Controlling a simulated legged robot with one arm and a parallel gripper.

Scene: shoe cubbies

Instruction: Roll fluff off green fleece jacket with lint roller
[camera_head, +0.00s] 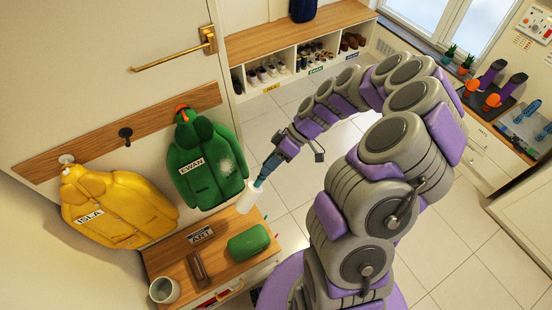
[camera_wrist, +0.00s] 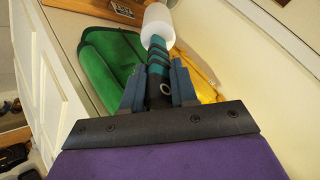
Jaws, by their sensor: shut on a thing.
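The green fleece jacket (camera_head: 203,160), labelled EWAN, hangs from an orange hook on the wall rail. A pale patch of fluff (camera_head: 227,166) shows on its right side. My gripper (camera_head: 266,178) is shut on the teal and dark handle of the lint roller (camera_head: 249,196). The roller's white head points down, below and right of the jacket and apart from the fluff. In the wrist view my gripper (camera_wrist: 160,85) clasps the handle, and the white head of the lint roller (camera_wrist: 157,22) points away from me. The green jacket (camera_wrist: 108,65) shows left of the roller there.
A yellow jacket (camera_head: 117,207), labelled ISLA, hangs at the left. Below the jackets, a wooden-topped bench (camera_head: 225,262) holds a green case (camera_head: 248,242), a grey cup (camera_head: 164,290) and a brown item (camera_head: 197,268). Shoe cubbies (camera_head: 285,75) stand behind. The tiled floor is clear.

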